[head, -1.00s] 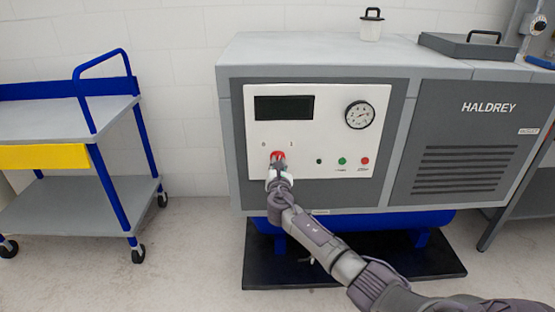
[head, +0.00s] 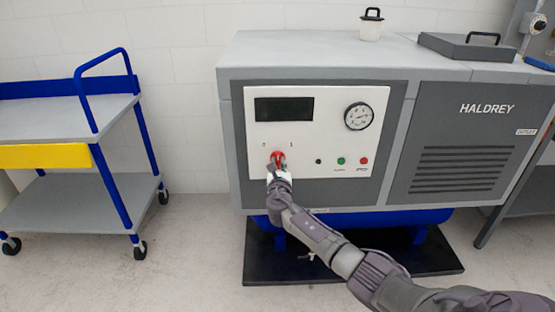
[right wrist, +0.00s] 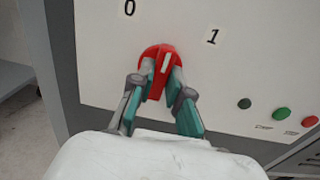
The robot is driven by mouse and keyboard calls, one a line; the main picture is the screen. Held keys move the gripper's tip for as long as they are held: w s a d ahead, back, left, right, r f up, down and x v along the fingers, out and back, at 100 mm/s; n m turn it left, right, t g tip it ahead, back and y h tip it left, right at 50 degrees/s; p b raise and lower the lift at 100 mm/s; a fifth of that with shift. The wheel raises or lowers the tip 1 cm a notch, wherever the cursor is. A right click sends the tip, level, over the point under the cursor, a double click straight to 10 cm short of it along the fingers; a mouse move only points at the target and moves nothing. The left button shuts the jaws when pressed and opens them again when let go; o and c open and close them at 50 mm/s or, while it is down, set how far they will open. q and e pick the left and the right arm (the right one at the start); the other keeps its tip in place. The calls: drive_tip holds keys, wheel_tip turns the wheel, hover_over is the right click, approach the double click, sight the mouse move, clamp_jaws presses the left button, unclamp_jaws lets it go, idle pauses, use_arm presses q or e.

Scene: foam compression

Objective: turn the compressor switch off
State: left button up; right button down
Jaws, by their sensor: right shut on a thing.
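The compressor switch is a red round knob (head: 278,156) with a white pointer mark, low on the left of the white control panel (head: 330,105). In the right wrist view the knob (right wrist: 151,54) sits below the printed 0 (right wrist: 129,7) and 1 (right wrist: 212,36). Its pointer mark looks to stand between the two. My right gripper (right wrist: 162,80) is shut on the knob, one green-padded finger on each side; it also shows in the head view (head: 277,167). The fingers cover part of the knob. My left gripper is not in view.
The panel also carries a dark display (head: 284,109), a gauge (head: 358,116) and small black, green and red buttons (head: 341,161) to the right of the knob. A blue cart (head: 70,105) stands at the left, with open floor between it and the compressor.

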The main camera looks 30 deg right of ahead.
drive_tip(key=shift+r+n+p, duration=0.15)
drive_tip(key=shift+n+p, duration=0.25)
drive_tip(key=shift+p, duration=0.1)
drive_tip(key=shift+n+p, duration=0.65)
drive_tip(key=shift+n, duration=0.25)
drive_tip(key=n+p, duration=0.3)
drive_tip(key=n, duration=0.1)
drive_tip(key=shift+n, duration=0.4)
drive_tip(key=c, duration=1.5)
unclamp_jaws()
drive_tip(key=shift+f+n, duration=0.2)
drive_tip(key=shift+n, duration=0.2)
drive_tip(key=o, duration=1.4)
